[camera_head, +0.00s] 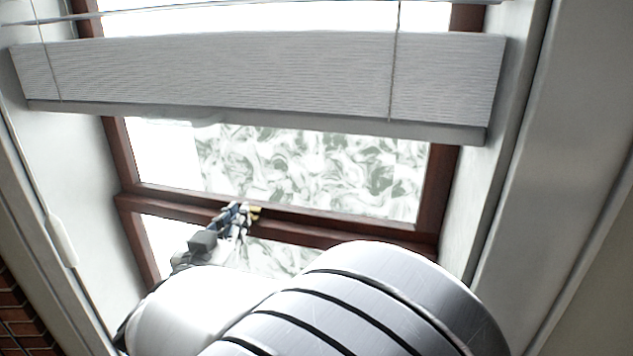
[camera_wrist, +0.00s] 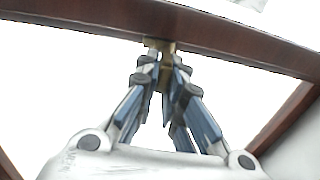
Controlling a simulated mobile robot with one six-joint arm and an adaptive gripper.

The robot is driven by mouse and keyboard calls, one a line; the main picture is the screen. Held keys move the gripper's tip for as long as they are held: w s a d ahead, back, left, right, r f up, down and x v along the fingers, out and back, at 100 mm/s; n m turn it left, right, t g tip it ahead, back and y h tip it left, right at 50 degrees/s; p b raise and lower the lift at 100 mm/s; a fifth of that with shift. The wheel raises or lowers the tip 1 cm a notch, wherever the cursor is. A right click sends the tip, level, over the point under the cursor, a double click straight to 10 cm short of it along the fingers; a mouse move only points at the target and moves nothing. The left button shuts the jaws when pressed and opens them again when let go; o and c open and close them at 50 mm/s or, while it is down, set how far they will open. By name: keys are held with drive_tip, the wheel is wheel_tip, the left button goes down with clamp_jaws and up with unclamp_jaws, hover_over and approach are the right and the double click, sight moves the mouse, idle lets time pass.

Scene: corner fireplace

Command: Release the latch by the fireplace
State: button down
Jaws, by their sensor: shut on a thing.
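The latch (camera_wrist: 166,46) is a small brass-coloured piece on the lower rail of the brown window frame. In the head view it shows as a yellowish bit (camera_head: 255,211) beside my fingertips. My gripper (camera_head: 243,212) is at the window rail, its fingers reaching up to the latch. In the wrist view my gripper (camera_wrist: 164,62) has its fingertips closed together on the latch, which is partly hidden between them.
A grey pleated blind (camera_head: 260,75) hangs across the upper window, with thin cords. The brown window frame (camera_head: 432,190) has pale patterned glass. White reveal walls stand on both sides. A cord weight (camera_head: 62,241) hangs at left, above brickwork (camera_head: 22,315).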

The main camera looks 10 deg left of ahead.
drive_tip(key=shift+a+r+m+h+p, duration=0.15)
drive_tip(key=shift+a+m+h+p, duration=0.15)
drive_tip(key=shift+m+h+p, duration=0.45)
drive_tip(key=shift+h, duration=0.35)
drive_tip(key=c, duration=1.7)
unclamp_jaws()
drive_tip(key=shift+w, duration=0.1)
wheel_tip(320, 180, up, 10)
drive_tip(key=shift+f, duration=0.1)
